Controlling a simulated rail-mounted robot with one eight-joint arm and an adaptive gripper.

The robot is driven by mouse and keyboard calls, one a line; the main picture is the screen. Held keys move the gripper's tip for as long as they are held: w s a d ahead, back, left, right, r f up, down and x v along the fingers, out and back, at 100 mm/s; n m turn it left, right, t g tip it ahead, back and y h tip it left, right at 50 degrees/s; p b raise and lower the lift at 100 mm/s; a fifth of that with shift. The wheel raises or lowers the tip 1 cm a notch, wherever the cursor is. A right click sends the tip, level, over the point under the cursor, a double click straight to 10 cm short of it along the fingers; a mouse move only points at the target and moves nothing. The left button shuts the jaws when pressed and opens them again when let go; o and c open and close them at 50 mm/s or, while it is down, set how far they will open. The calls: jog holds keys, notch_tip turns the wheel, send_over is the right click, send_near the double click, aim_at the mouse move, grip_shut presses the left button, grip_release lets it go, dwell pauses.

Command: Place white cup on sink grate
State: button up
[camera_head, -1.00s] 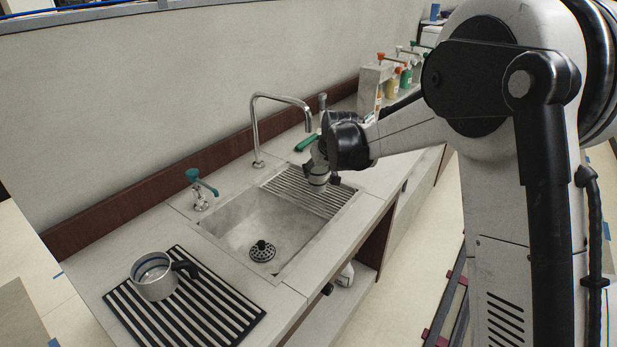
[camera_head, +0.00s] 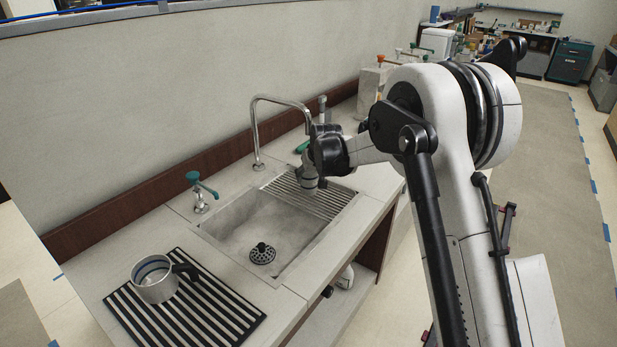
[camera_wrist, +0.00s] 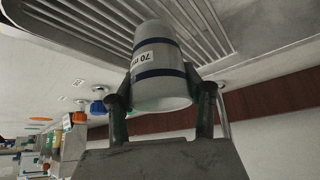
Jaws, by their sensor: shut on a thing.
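A white cup with dark blue bands and a printed label shows in the wrist view (camera_wrist: 160,72), between the two fingers of my gripper (camera_wrist: 162,97). My gripper is shut on the cup's sides. In the head view my gripper (camera_head: 308,180) is over the sink grate (camera_head: 325,203), the slatted metal part at the sink's right end. The slats of the grate also show in the wrist view (camera_wrist: 205,35), just beyond the cup. I cannot tell whether the cup touches the grate. In the head view the cup is mostly hidden by my gripper.
The sink basin (camera_head: 235,225) lies left of the grate, with a tall faucet (camera_head: 255,130) behind. A teal-handled tap (camera_head: 200,190) stands at the back left. A metal pitcher (camera_head: 153,283) stands on a striped black mat (camera_head: 205,318) at the front left.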

jog(key=shift+w+f, duration=0.15)
jog(key=shift+f, duration=0.45)
jog(key=shift+f, duration=0.2)
jog(key=o, duration=1.3)
jog(key=shift+c, duration=0.2)
jog(key=shift+r, duration=0.1)
jog(key=shift+r, duration=0.35)
jog(key=v, duration=1.1)
jog(key=shift+s+r, duration=0.2)
jog(key=shift+d, duration=0.15)
